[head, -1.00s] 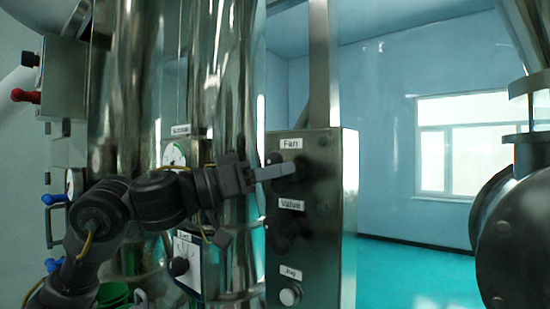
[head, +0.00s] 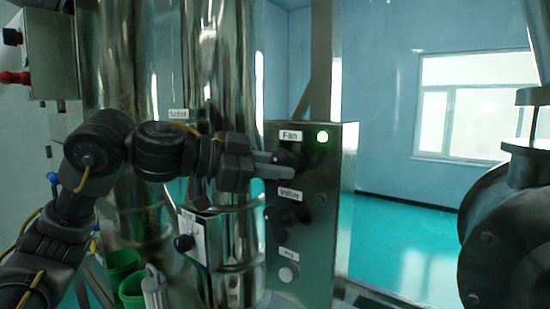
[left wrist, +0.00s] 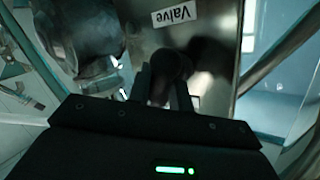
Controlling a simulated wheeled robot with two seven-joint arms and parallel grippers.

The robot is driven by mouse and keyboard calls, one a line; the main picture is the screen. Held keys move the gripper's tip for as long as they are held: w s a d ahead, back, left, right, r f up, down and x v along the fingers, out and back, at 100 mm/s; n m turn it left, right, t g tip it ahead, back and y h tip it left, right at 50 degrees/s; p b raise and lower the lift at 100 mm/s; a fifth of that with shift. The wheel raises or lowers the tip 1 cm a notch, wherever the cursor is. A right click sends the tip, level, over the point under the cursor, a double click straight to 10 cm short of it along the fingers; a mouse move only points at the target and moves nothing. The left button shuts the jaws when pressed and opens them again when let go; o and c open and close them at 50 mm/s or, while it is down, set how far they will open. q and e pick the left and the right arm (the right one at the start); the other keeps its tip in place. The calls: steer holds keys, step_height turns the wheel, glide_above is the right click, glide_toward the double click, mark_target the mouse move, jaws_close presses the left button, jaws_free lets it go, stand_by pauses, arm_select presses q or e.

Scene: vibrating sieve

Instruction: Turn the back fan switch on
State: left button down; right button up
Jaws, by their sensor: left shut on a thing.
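The metal control box (head: 335,215) stands in the middle of the head view. Its top label reads "Fan" (head: 290,135), and a green lamp (head: 322,137) beside the label is lit. The black fan switch (head: 287,156) is below the label, partly hidden by my fingers. My left gripper (head: 286,168) reaches in from the left and is shut on this switch. In the left wrist view the dark knob (left wrist: 171,66) sits between the two fingers, with the "Valve" label (left wrist: 174,12) beyond. My right gripper is not in view.
The black valve switch (head: 288,220) and a pale round "Jog" button (head: 288,273) are lower on the same box. Shiny steel cylinders (head: 225,90) stand close behind my left arm. Green buckets (head: 122,262) are at lower left. Open floor (head: 410,250) lies to the right.

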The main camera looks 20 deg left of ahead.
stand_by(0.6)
arm_select(q)
steer(key=c, duration=1.3)
jaws_free()
steer(key=shift+s+a+b, duration=0.3)
steer(key=shift+a+b, duration=0.05)
steer(key=shift+a, duration=0.1)
steer(key=b+v, duration=0.3)
steer(key=v, duration=0.6)
steer(key=shift+s+a+r+b, duration=0.2)
steer(key=shift+r+b, duration=0.1)
steer(key=shift+a+f, duration=0.1)
